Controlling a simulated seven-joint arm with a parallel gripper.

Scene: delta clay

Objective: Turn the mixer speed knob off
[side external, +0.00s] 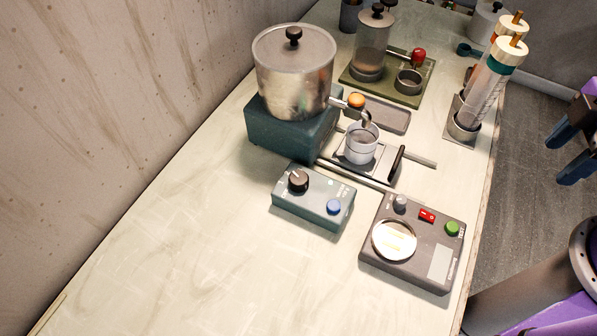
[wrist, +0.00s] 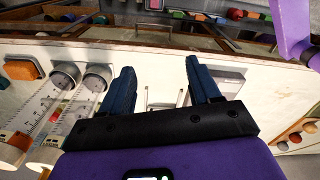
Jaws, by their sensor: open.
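A teal control box (side external: 312,202) lies on the bench below the metal pot and its teal base. It carries a black knob (side external: 298,180) with a light pointer mark and a blue button (side external: 333,206). The small lettering is unreadable. My gripper (side external: 566,148) is at the right edge of the side view, beyond the bench's right edge and far from the knob. In the wrist view my gripper (wrist: 161,82) has its two dark blue fingers apart with nothing between them. I cannot identify the knob in the wrist view.
A lidded metal pot (side external: 294,75) stands behind the box. A dark meter box (side external: 412,242) with a dial, grey knob, red switch and green button sits to its right. A cup (side external: 361,142) and tall clear cylinders (side external: 490,85) stand farther back. The bench's left front is clear.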

